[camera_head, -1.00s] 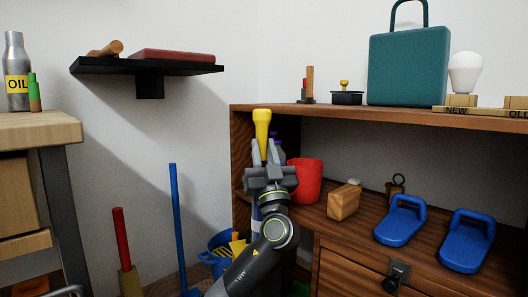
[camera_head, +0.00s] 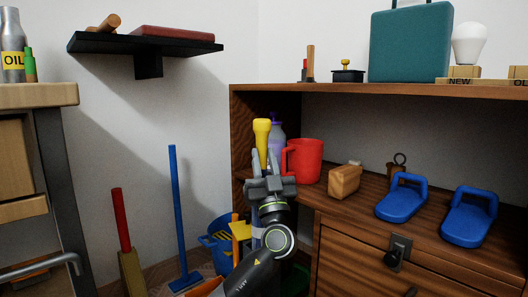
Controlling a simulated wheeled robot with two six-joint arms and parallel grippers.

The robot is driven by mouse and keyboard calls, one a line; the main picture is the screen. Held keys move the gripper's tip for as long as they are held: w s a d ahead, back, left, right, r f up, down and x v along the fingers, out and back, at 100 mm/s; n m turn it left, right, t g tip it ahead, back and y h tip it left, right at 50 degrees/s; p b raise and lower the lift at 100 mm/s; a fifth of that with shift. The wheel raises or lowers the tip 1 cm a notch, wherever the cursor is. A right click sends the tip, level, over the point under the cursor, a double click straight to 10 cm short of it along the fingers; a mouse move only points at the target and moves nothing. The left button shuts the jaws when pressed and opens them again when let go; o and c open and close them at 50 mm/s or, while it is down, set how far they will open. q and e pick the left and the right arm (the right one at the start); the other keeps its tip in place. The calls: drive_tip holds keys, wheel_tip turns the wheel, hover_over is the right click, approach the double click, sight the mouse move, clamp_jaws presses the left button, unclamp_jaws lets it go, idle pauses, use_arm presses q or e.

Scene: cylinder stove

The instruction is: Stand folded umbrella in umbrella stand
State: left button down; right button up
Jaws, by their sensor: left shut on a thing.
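The folded umbrella shows as a yellow handle (camera_head: 262,131) upright between the fingers of my left gripper (camera_head: 264,165). My left gripper is shut on it, in front of the left end of the wooden cabinet. A strip of blue (camera_head: 257,236) shows below the gripper beside my arm and may be the umbrella's lower part. The umbrella's tip is hidden. A blue bucket-like container (camera_head: 216,246) stands on the floor left of my arm, with yellow and orange items at it. I cannot tell whether it is the umbrella stand. My right gripper is out of view.
The cabinet (camera_head: 375,89) holds a red mug (camera_head: 304,160), a purple-grey bottle (camera_head: 277,134), a wooden block (camera_head: 344,181) and two blue handled pads (camera_head: 403,198). A blue-handled broom (camera_head: 179,215) and a red-handled tool (camera_head: 121,222) stand left. A black wall shelf (camera_head: 146,45) is above.

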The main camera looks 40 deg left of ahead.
use_arm(q)
wheel_tip(320, 180, down, 9)
drive_tip(key=shift+f, duration=0.15)
idle(0.9)
drive_tip(key=shift+f, duration=0.1)
drive_tip(key=c, duration=1.1)
unclamp_jaws()
drive_tip(key=p+v, duration=0.1)
drive_tip(key=v, duration=0.5)
drive_tip(key=shift+s+d, duration=0.4)
drive_tip(key=shift+d, duration=0.15)
